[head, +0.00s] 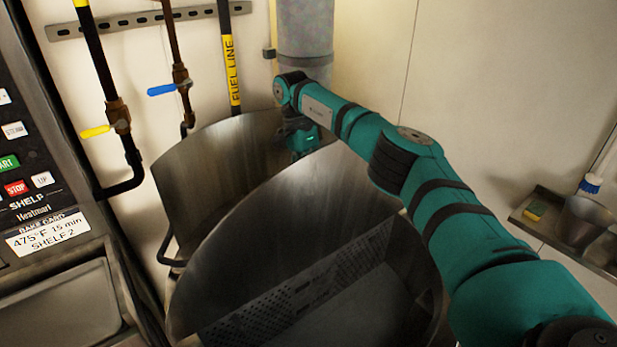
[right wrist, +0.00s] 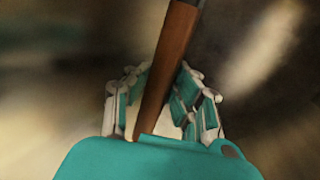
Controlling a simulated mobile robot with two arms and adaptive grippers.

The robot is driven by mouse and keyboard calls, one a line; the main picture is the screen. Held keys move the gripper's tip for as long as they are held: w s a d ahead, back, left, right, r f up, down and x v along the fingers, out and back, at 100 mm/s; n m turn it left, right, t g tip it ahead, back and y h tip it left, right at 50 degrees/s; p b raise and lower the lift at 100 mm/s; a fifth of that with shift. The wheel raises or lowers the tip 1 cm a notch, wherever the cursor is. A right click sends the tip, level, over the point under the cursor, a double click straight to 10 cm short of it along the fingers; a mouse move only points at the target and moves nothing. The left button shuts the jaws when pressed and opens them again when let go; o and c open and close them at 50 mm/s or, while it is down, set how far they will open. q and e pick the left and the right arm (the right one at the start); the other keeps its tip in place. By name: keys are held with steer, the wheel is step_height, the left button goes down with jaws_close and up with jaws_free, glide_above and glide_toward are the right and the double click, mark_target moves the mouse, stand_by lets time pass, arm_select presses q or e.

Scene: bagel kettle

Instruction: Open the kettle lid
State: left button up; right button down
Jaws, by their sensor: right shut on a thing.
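The kettle (head: 397,265) is a large dark metal vessel at the lower middle of the head view. Its lid (head: 290,215) is a broad rounded metal plate standing steeply raised, with the opening showing in front of it. My right gripper (head: 298,150) is at the lid's far upper edge, its fingers partly hidden by the lid and my arm. In the right wrist view, my right gripper (right wrist: 160,100) is shut around a brown bar-like handle (right wrist: 168,60). Where the handle joins the lid is hidden. My left gripper is not in view.
A curved metal panel (head: 215,170) stands behind the lid. Pipes with a yellow valve handle (head: 97,131) and a blue one (head: 161,90) run on the left wall. An oven control panel (head: 25,170) is at the left. A shelf (head: 540,222) with a sponge (head: 536,210) is at right.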

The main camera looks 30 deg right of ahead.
steer(key=c, duration=1.1)
jaws_free()
steer(key=shift+c, duration=0.2)
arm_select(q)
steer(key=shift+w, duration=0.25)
arm_select(e)
steer(key=shift+o, duration=0.2)
step_height(320, 180, up, 10)
steer(key=shift+f, duration=0.1)
